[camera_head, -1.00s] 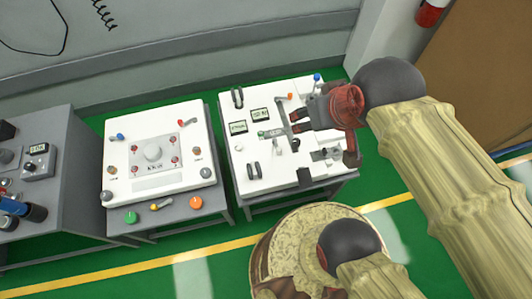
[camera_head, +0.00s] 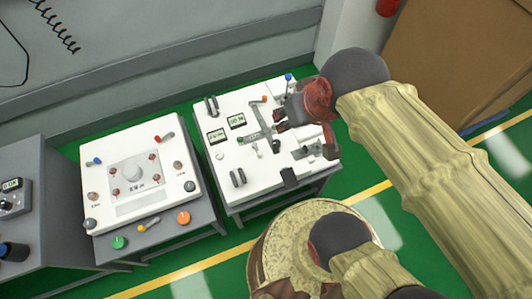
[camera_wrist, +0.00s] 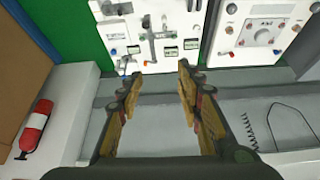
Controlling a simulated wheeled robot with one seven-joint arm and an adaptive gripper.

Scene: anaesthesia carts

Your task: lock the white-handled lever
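A small pale-knobbed lever (camera_head: 256,149), which looks like the white-handled one, stands on the right white panel (camera_head: 240,183), below its two displays. It is too small for me to tell its exact setting. My gripper (camera_head: 277,121) is above the right part of this panel, up and right of the pale lever and apart from it. In the wrist view the two fingers of my gripper (camera_wrist: 157,70) are spread wide with nothing between them. The same panel (camera_wrist: 112,40) shows beyond the fingertips there.
Near my gripper are an orange-tipped lever (camera_head: 263,99) and a blue-tipped lever (camera_head: 288,77). A green-tipped lever (camera_head: 240,140) is left of the gripper. Another white panel (camera_head: 110,180) with knobs stands to the left. A brown box (camera_head: 460,55) is at the right.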

